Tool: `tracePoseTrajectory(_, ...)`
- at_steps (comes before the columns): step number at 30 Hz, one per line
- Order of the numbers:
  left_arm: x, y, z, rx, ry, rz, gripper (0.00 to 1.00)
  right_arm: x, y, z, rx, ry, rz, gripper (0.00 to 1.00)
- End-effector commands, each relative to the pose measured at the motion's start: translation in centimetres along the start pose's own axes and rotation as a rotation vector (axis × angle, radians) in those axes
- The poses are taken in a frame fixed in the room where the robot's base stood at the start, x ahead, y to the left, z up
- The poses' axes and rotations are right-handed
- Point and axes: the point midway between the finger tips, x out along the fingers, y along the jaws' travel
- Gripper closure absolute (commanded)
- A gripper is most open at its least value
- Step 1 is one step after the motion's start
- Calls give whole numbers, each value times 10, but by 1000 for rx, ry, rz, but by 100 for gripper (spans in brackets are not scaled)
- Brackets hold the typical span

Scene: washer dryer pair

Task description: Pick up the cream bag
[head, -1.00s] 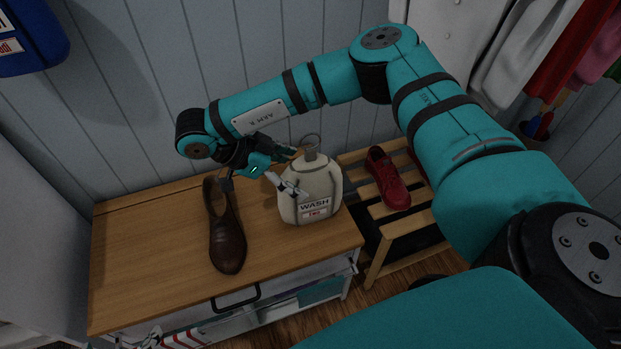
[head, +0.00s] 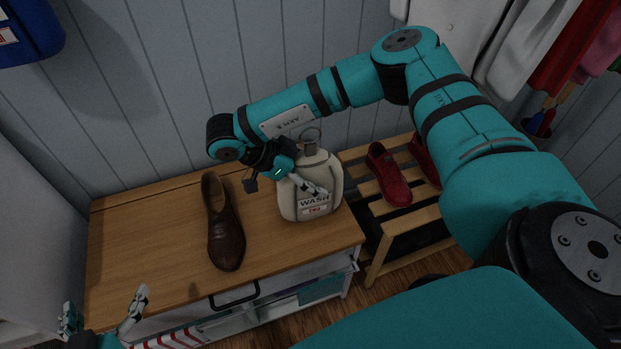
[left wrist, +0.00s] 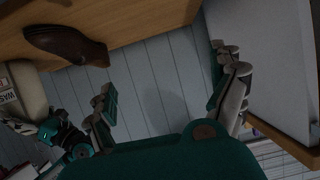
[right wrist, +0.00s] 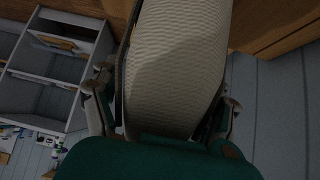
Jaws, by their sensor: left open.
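The cream bag (head: 324,172), with a WASH label and a ring on top, stands upright on the wooden cabinet top. My right gripper (head: 285,187) is at the bag's upper left, with one finger across its front. In the right wrist view the bag (right wrist: 175,65) fills the space between the widely spread fingers, so the right gripper looks open around it; firm contact is not visible. My left gripper (head: 102,312) is open and empty at the cabinet's front left. The left wrist view shows the bag's edge (left wrist: 28,90) at far left.
A brown shoe (head: 224,225) stands on the cabinet top (head: 150,240), left of the bag. Red shoes (head: 388,178) sit on a slatted rack (head: 405,222) to the right. A panelled wall (head: 140,120) is behind. The cabinet's left top is clear.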

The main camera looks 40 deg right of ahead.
Motion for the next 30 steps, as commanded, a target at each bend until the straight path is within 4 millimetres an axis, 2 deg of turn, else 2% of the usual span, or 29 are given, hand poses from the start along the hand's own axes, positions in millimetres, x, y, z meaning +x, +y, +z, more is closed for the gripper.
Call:
tracePoseTrajectory(2, 0, 0, 0, 0, -1, 0, 7, 0, 0, 0, 0, 0, 0, 36)
tracePoseTrajectory(13, 0, 0, 0, 0, -1, 0, 7, 0, 0, 0, 1, 0, 0, 85)
tracePoseTrajectory(25, -1, 0, 3, -1, -22, 0, 7, -4, -1, -3, 2, 0, -1, 86)
tracePoseTrajectory(30, -6, -4, 21, 0, -119, -8, 7, -12, -1, -12, 2, 0, -1, 86)
